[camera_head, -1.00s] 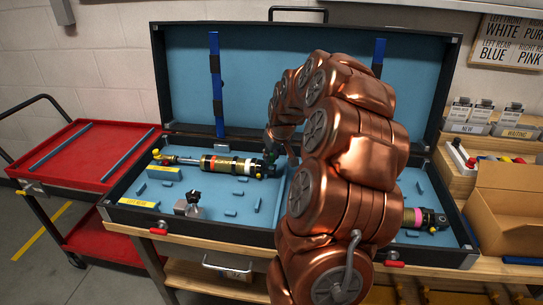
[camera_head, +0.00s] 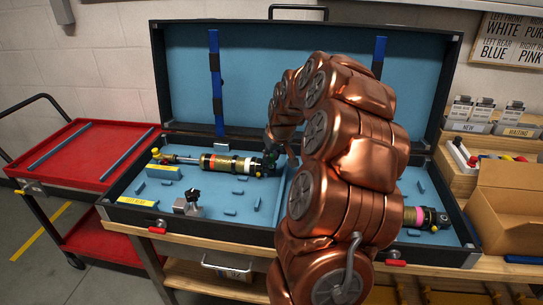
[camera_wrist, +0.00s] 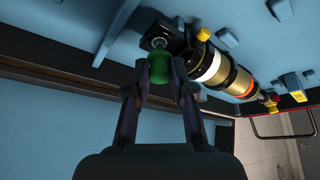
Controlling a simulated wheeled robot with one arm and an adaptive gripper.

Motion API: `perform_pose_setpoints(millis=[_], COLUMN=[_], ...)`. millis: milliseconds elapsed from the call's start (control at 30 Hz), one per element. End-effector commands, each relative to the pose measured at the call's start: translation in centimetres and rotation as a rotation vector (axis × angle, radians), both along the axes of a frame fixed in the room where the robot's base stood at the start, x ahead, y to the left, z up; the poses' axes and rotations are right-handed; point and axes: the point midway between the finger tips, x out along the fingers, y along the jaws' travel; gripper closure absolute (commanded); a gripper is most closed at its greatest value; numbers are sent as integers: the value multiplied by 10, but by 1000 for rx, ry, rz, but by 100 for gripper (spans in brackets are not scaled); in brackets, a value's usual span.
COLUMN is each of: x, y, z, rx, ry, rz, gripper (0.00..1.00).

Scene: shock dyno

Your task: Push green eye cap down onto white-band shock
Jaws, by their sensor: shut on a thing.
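The white-band shock (camera_head: 235,165) lies in the left half of the blue-lined case, its dark eye end toward my arm. In the wrist view, its body with the white band (camera_wrist: 209,67) runs down to the right. My gripper (camera_wrist: 160,68) is shut on the green eye cap (camera_wrist: 160,76). In the head view the gripper is mostly hidden by my copper arm, and the cap cannot be made out.
A pink-band shock (camera_head: 415,214) lies in the case's right half, partly behind my arm. Small blue pegs and a clamp-like fixture (camera_head: 187,203) stand on the case floor. The case lid (camera_head: 250,80) stands open behind. A red cart (camera_head: 85,150) stands left, a cardboard box (camera_head: 507,205) right.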

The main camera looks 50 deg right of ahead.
Motion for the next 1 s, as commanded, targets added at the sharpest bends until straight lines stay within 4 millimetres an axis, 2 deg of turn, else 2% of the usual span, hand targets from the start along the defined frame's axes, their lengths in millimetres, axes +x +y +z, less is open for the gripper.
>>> perform_pose_setpoints(millis=[1000], x=[1], y=[-1], z=[-10], rx=[0], ry=[0], rz=[0], gripper=[89])
